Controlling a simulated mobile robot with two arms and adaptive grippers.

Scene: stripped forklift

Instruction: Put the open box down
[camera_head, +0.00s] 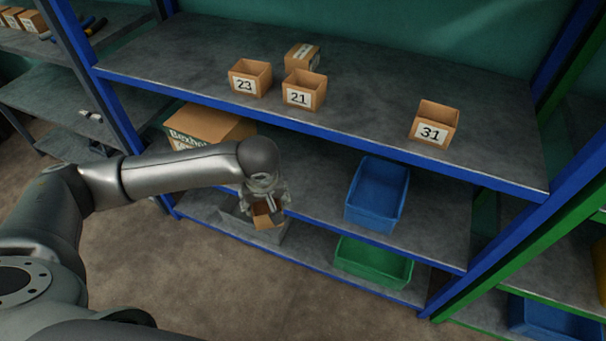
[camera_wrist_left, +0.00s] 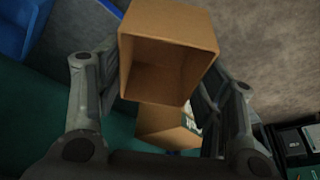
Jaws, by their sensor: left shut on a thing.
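My left gripper (camera_head: 266,203) is in front of the shelf rack, below the top board's front edge. It is shut on a small open cardboard box (camera_head: 267,217), which hangs under it in the head view. In the left wrist view the box (camera_wrist_left: 170,50) sits between the two fingers of the gripper (camera_wrist_left: 160,95), its open side facing the camera, and it looks empty. My right gripper is in neither view.
Open boxes numbered 23 (camera_head: 249,79), 21 (camera_head: 304,92) and 31 (camera_head: 435,124) stand on the top shelf (camera_head: 360,92), with another box (camera_head: 302,57) behind. A larger carton (camera_head: 210,124) and a blue bin (camera_head: 378,194) are below. A green bin (camera_head: 373,262) sits lower. The top shelf has free room between 21 and 31.

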